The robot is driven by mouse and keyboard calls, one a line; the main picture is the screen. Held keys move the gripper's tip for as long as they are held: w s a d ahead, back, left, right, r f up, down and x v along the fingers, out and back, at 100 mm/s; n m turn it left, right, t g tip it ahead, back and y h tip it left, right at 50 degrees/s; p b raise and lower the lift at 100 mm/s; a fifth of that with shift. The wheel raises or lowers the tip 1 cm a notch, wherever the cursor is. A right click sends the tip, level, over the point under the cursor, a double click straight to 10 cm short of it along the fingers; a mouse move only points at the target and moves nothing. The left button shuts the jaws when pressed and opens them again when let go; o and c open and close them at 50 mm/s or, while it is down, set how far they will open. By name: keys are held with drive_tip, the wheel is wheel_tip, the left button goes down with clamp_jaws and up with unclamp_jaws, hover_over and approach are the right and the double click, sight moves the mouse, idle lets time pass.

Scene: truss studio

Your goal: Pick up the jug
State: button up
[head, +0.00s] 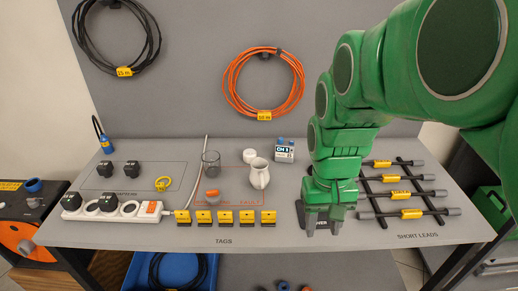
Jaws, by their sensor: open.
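The jug (259,174) is a small cream-white pitcher. It stands upright on the grey bench, right of a clear glass (211,163) and in front of a white round container (249,156). My gripper (322,226) hangs at the end of my green arm, low over the bench to the right of the jug and nearer the front edge. It is apart from the jug. Its fingers are dark and small in the picture, and the gap between them is hard to see. Nothing shows held in it.
Yellow tags (225,217) line the front edge before the jug. A small CH 1 box (284,153) stands behind right. Short leads (402,193) lie on a rack to the right. A white power strip (117,210) lies front left.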

drive_tip(key=w+a+f, duration=0.1)
drive_tip(key=w+a, duration=0.1)
drive_tip(key=w, duration=0.5)
drive_tip(key=w+a+f, duration=0.1)
drive_tip(key=w+a, duration=0.1)
drive_tip(key=w, duration=0.5)
drive_tip(key=n+t, duration=0.1)
hover_over(262, 178)
drive_tip(key=f, duration=0.8)
drive_tip(key=shift+d+f, duration=0.1)
drive_tip(key=shift+d, duration=0.25)
drive_tip(key=shift+a+f, duration=0.2)
drive_tip(key=shift+f, duration=1.75)
drive_tip(key=shift+a+f, duration=0.15)
drive_tip(key=shift+f, duration=1.75)
clamp_jaws()
